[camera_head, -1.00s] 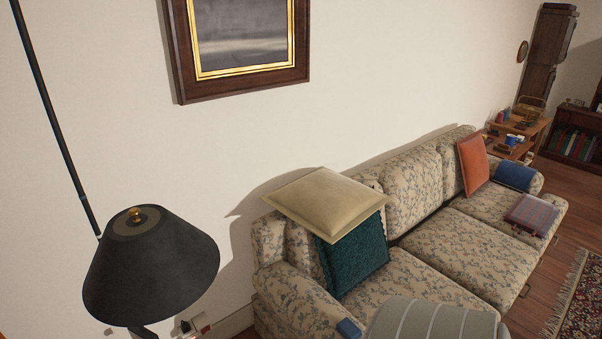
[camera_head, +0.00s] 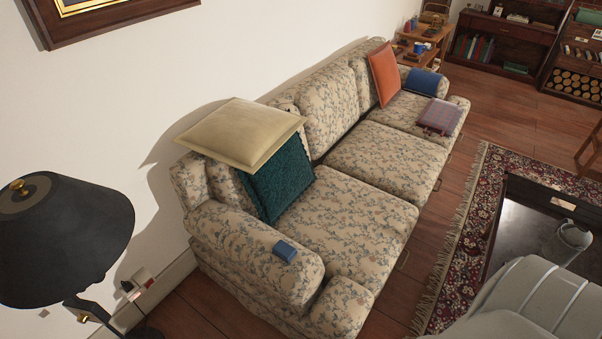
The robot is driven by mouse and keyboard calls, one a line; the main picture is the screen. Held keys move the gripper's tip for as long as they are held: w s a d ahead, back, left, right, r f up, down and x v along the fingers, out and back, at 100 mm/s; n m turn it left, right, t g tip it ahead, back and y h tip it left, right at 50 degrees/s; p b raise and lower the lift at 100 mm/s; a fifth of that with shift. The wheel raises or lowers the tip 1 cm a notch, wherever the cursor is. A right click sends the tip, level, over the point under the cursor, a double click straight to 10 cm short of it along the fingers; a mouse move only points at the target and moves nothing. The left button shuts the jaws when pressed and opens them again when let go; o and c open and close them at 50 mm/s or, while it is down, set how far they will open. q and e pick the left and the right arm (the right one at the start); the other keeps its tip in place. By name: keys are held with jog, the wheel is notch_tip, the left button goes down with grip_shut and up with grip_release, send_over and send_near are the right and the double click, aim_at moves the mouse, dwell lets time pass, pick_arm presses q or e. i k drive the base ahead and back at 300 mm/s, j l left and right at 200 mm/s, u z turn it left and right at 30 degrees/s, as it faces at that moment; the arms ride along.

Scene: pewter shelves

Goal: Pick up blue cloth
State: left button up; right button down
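A blue cloth (camera_head: 422,82) appears to lie draped over the far armrest of the floral sofa (camera_head: 385,160), beside an orange cushion. Neither of my grippers shows in the head view.
A beige cushion (camera_head: 240,133) lies on a teal cushion (camera_head: 280,185). An orange cushion (camera_head: 384,73) and plaid item (camera_head: 438,117) are at the far end. A black lamp (camera_head: 62,240) stands left. A dark table (camera_head: 515,230) stands on the rug (camera_head: 455,245) at right.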

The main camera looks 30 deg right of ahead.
aim_at(285, 251)
jog(key=z, duration=0.85)
